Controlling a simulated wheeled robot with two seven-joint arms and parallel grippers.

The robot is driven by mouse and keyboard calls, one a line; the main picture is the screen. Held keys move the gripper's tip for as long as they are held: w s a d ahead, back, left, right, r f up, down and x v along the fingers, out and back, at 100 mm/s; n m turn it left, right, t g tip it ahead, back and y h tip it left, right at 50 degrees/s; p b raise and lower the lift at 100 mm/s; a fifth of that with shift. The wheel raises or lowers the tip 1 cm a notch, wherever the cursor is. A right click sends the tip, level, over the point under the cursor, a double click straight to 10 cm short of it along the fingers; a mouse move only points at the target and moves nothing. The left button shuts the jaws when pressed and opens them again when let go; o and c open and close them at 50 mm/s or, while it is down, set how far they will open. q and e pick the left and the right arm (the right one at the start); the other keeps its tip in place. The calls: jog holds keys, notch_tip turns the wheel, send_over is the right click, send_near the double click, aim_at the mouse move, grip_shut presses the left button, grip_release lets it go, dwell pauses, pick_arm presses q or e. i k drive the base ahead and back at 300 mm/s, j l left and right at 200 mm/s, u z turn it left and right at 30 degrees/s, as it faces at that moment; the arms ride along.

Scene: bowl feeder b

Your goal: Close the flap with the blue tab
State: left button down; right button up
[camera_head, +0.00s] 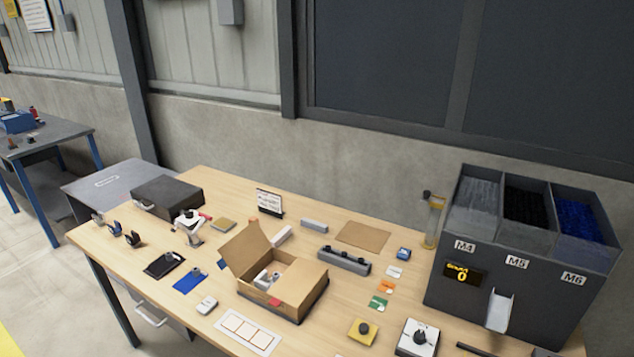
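An open cardboard box (302,287) stands near the middle of the wooden table. One flap (246,246) stands up, tilted, at its back left. The right part of the top looks covered by cardboard. White and grey items (264,279) show inside through the open left part. A small blue patch (221,265) shows at the box's left edge; I cannot tell for certain that it is the blue tab. A red tab (275,302) is on the front side. Neither of my grippers is in view.
A grey feeder (459,301) with three bins stands at the right. A dark grey block with knobs (344,261) lies behind the box. A white card (247,331) lies in front, and a blue mat (190,280) and dark tray (164,264) lie left.

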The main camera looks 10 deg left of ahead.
aim_at(240, 251)
jog(key=j+z, duration=0.4)
jog(key=z, duration=0.2)
jog(key=j+z, duration=0.1)
jog(key=j, duration=0.3)
jog(key=k+j+z, duration=0.1)
jog(key=j, duration=0.25)
jog(key=k+j, duration=0.1)
jog(key=j, duration=0.3)
jog(key=k+j+z, duration=0.15)
jog(key=j, duration=0.2)
jog(key=j+z, duration=0.1)
jog(key=j, duration=0.25)
jog(key=k+j+z, duration=0.1)
jog(key=j, duration=0.25)
jog(key=k+j, duration=0.15)
jog(key=j, duration=0.2)
jog(key=k+j, duration=0.1)
jog(key=j, duration=0.25)
jog(key=k+j, duration=0.15)
jog(key=j, duration=0.2)
jog(key=k+j, duration=0.15)
jog(key=j, duration=0.2)
jog(key=k+j, duration=0.15)
jog(key=j, duration=0.2)
